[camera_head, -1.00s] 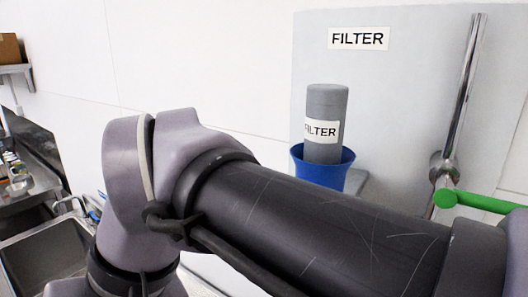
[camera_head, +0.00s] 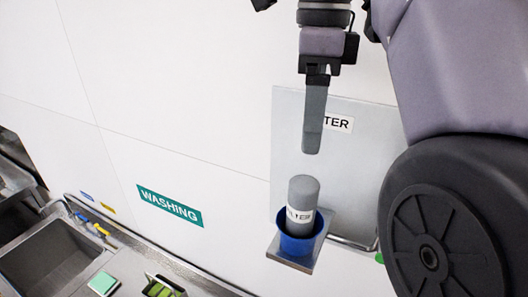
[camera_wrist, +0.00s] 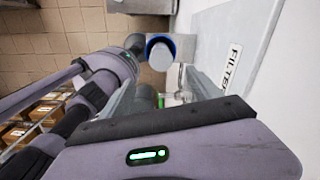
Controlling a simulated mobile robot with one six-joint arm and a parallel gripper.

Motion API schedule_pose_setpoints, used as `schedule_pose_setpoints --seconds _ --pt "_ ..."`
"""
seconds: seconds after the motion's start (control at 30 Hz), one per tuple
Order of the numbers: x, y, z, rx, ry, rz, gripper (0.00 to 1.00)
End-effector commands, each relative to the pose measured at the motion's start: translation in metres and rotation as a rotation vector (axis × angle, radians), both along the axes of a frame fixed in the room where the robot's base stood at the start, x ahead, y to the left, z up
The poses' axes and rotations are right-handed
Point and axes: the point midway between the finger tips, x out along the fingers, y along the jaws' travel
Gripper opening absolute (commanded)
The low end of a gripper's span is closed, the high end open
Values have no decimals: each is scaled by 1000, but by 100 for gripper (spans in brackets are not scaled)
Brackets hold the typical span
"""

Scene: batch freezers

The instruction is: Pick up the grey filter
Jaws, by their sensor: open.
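The grey filter (camera_head: 303,188) is an upright cylinder with a white label. It stands in a blue cup (camera_head: 300,243) on a small metal shelf (camera_head: 290,263) at the wall panel. In the wrist view, the filter (camera_wrist: 160,58) shows end-on inside the blue cup's rim, beyond the fingers. My gripper (camera_head: 311,150) is open and empty, pointing down above the filter and apart from it. The head view shows it edge-on, so the gap between its fingers is hidden there. The wrist view shows my gripper (camera_wrist: 163,88) with its fingers spread.
A grey panel (camera_head: 350,170) with a FILTER sign (camera_head: 338,123), partly covered by my gripper, is behind the cup. A metal rail (camera_head: 355,245) runs right of the shelf. A sink (camera_head: 50,255) and a green sponge (camera_head: 103,283) are at lower left, below a WASHING sign (camera_head: 169,205).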

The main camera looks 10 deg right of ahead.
Motion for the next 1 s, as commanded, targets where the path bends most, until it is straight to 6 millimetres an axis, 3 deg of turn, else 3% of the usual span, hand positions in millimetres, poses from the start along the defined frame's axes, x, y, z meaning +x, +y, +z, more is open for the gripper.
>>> schedule_pose_setpoints --seconds 0.13,0.2,0.4,0.6,0.83,1.0 --pt "-1 0 -27 1 2 -5 73" --pt "-1 0 -58 0 1 -4 73" --pt "0 0 -109 1 0 -3 73" --pt "0 1 -128 2 0 -2 73" --pt "4 3 -171 3 0 -2 73" --pt "4 3 -175 3 -2 -3 73"
